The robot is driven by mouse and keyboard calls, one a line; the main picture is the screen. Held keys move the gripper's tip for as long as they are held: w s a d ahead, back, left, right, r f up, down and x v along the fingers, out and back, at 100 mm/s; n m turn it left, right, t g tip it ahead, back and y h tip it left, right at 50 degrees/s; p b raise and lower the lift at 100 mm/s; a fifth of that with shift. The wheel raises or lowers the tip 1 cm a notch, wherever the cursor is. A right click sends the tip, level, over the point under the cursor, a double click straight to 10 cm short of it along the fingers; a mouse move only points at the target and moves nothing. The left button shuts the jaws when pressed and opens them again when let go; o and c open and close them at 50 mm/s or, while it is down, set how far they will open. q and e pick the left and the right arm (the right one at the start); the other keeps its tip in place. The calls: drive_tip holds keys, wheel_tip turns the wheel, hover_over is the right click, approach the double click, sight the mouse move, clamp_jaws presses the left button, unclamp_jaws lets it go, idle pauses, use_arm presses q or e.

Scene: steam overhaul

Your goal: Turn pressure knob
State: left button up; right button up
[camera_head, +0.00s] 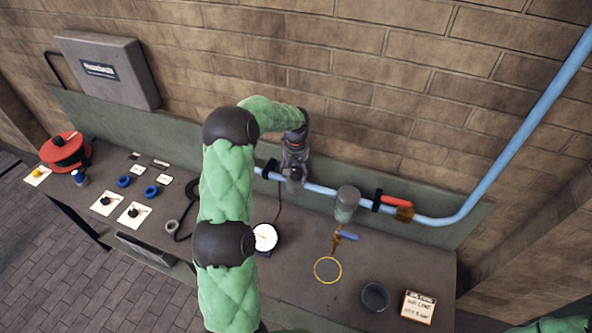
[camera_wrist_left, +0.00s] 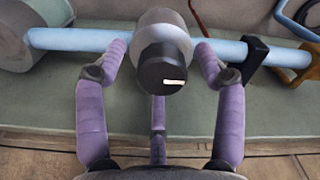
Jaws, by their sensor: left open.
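The pressure knob (camera_wrist_left: 165,68) is a black round cap with a white mark, on a grey cylindrical body (camera_wrist_left: 160,22) on the blue pipe (camera_wrist_left: 75,40) in the left wrist view. My left gripper (camera_wrist_left: 161,55) is open, with purple fingers on either side of the knob and a third finger below it in the picture. I cannot tell whether any finger touches the knob. In the head view my left gripper (camera_head: 294,168) is at the pipe (camera_head: 320,189) near the wall, and it largely hides the knob. My right gripper is out of view.
The bench (camera_head: 300,290) holds a white-faced gauge (camera_head: 265,237), a yellow ring (camera_head: 328,270), a dark round dish (camera_head: 375,296) and a small sign (camera_head: 418,307). A grey cylinder (camera_head: 346,203) and a red-handled valve (camera_head: 397,202) are along the pipe, to the gripper's right.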

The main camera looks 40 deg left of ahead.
use_arm(q)
drive_tip(key=shift+f, duration=0.1)
drive_tip(key=c, duration=1.1)
drive_tip(key=shift+f, duration=0.1)
